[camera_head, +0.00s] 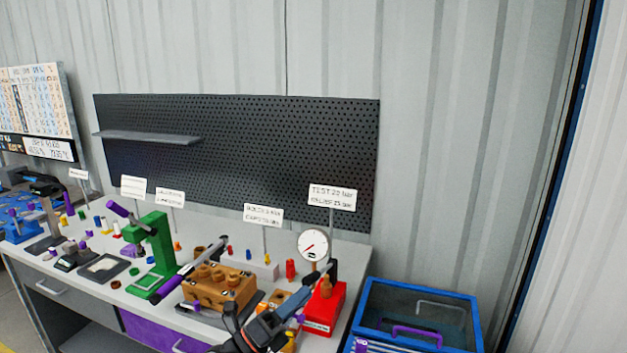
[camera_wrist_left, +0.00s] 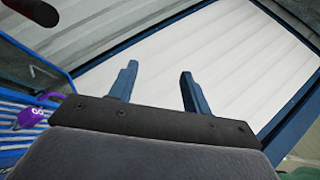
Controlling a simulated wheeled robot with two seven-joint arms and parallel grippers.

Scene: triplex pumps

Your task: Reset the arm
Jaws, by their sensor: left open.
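My left gripper (camera_head: 285,313) shows at the bottom of the head view, in front of the bench. It overlaps the brown pump block (camera_head: 222,287) and the red test stand (camera_head: 325,308) in the picture; I cannot tell how far it is from them. In the left wrist view, its two blue fingers (camera_wrist_left: 160,72) stand apart with nothing between them. A pale ribbed panel lies beyond the fingers. My right gripper is not in view.
The grey bench top (camera_head: 343,256) holds a green press (camera_head: 157,250), a round gauge (camera_head: 313,245) and several small parts. A blue crate (camera_head: 462,301) with a purple handle stands right of the bench. A black pegboard (camera_head: 250,150) is behind. A purple tag (camera_wrist_left: 30,117) shows in the wrist view.

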